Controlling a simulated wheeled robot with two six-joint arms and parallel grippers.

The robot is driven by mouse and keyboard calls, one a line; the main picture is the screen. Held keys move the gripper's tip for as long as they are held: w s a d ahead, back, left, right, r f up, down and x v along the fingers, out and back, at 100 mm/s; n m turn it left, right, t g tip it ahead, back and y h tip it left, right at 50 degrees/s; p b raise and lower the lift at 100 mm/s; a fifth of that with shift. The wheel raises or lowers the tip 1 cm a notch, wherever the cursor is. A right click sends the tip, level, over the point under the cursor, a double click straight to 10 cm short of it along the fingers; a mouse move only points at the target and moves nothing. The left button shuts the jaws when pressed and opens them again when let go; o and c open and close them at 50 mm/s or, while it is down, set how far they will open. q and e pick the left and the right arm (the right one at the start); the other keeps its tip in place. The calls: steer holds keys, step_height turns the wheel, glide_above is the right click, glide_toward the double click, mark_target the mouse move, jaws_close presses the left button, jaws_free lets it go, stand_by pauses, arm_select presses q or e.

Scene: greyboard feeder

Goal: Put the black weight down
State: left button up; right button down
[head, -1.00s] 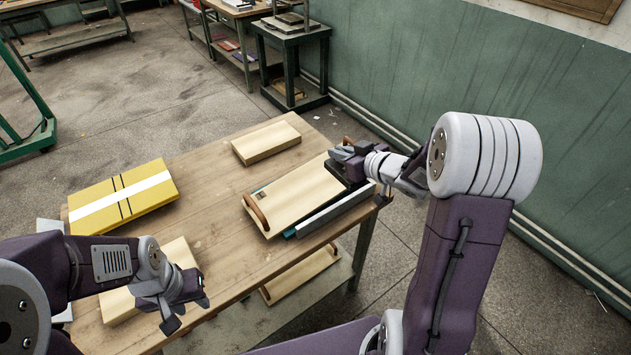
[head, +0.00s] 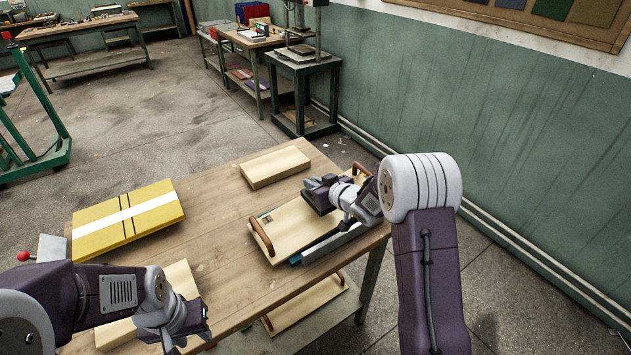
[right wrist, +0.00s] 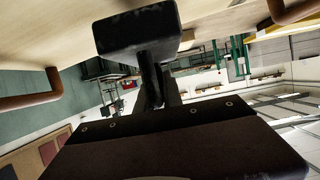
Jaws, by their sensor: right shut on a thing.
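The black weight (right wrist: 138,32) shows as a dark block at the top of the right wrist view, close against a pale board. My right gripper (head: 318,193) is shut on the weight, over the right part of the pale board with brown handles (head: 288,232). In the head view the gripper largely hides the weight. I cannot tell whether the weight touches the board. My left gripper (head: 190,325) is open and empty, above the near left part of the table.
The wooden table (head: 225,240) also bears a yellow box with a white stripe (head: 125,218), a pale block (head: 274,167) at the back and another pale board (head: 118,333) by my left gripper. A grey bar (head: 338,243) runs along the handled board's near edge. Bare table lies in the middle.

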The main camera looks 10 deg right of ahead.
step_height(320, 180, down, 2)
steer(key=shift+w+f, duration=0.1)
steer(key=shift+f, duration=0.15)
steer(key=c, duration=1.5)
jaws_free()
steer(key=shift+f, duration=0.15)
steer(key=v, duration=1.2)
steer(key=s+d+f+m+g+h, duration=0.25)
steer(key=s+f+g+h, duration=0.35)
steer(key=s, duration=0.4)
steer(key=s+a+g, duration=0.1)
steer(key=s+g, duration=0.1)
steer(key=s, duration=0.2)
steer(key=s+a+f+m+g+y, duration=0.1)
steer(key=s+a, duration=0.1)
steer(key=s, duration=0.2)
steer(key=s+a+f+g, duration=0.1)
steer(key=s+g, duration=0.1)
steer(key=s, duration=0.3)
steer(key=shift+a+f+m+g+y, duration=0.2)
steer(key=shift+a+m+g+y, duration=0.05)
steer(key=shift+m+g+y, duration=0.1)
